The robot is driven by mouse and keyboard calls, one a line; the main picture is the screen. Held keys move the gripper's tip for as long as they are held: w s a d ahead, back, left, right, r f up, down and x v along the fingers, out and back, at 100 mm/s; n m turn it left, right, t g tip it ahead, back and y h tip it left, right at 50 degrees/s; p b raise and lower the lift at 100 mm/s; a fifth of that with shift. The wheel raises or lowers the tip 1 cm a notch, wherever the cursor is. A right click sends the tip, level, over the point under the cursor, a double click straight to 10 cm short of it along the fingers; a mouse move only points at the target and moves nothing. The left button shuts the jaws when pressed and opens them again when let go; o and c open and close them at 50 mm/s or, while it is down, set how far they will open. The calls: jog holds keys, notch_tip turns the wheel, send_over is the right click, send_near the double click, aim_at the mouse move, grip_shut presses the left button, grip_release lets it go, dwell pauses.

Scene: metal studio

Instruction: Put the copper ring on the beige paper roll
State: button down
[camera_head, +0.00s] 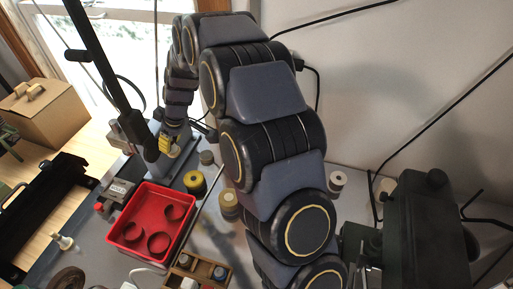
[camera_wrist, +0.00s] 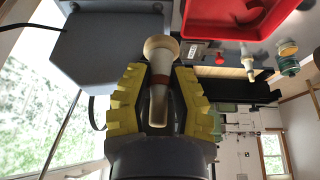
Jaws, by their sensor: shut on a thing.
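My gripper (camera_head: 170,147), with yellow fingers, is low beside the back left of the table. I cannot tell if this band is a separate ring.
Yellow spools (camera_head: 194,182) and a grey one (camera_head: 207,157) stand between tray and arm. A wooden box (camera_head: 203,268) with small pieces is at the front. A dark machine (camera_head: 425,230) stands at right. A black pole (camera_head: 105,62) rises near my gripper.

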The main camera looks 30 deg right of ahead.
jog(key=s+d+f+m+t+h, duration=0.1)
jog(key=d+f+m, duration=0.15)
jog(key=d, duration=0.45)
jog(key=s+d+f+m+h, duration=0.1)
jog(key=d+m, duration=0.3)
jog(key=d, duration=0.4)
notch_tip(320, 180, up, 11)
jog(key=m+h, duration=0.4)
jog(key=m, duration=0.5)
send_over(389, 180)
jog(key=s+a, duration=0.1)
jog(key=shift+g, duration=0.3)
notch_tip(389, 180, down, 17)
jog(key=shift+s, duration=0.1)
jog(key=shift+f, duration=0.1)
jog(key=c, duration=1)
grip_release()
